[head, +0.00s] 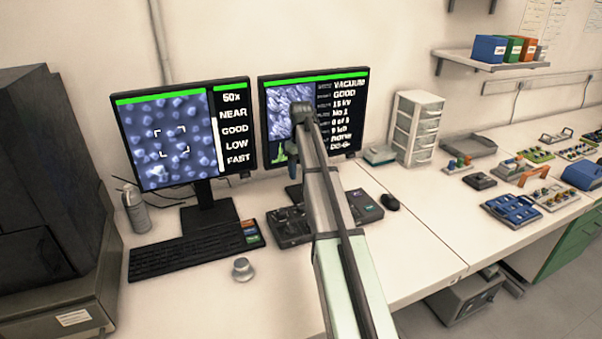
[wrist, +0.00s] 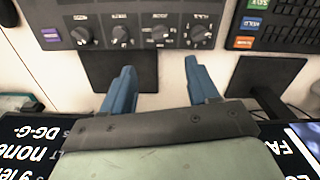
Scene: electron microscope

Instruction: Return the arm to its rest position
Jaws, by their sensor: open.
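My gripper shows in the wrist view (wrist: 163,88) with two blue fingers spread apart and nothing between them. In the head view my arm reaches forward over the desk, and the gripper (head: 292,165) hangs at its far end in front of the right monitor, mostly hidden by the arm. The control panel with knobs (wrist: 140,24) lies beyond the fingertips in the wrist view. In the head view the control panel (head: 290,228) sits below the gripper, partly hidden by my arm.
The left monitor (head: 182,137) and right monitor (head: 340,105) stand at the back. A keyboard (head: 185,250), a small silver knob (head: 242,268), a bottle (head: 136,210) and a mouse (head: 390,201) are on the desk. A drawer unit (head: 415,128) stands right. The front desk area is mostly clear.

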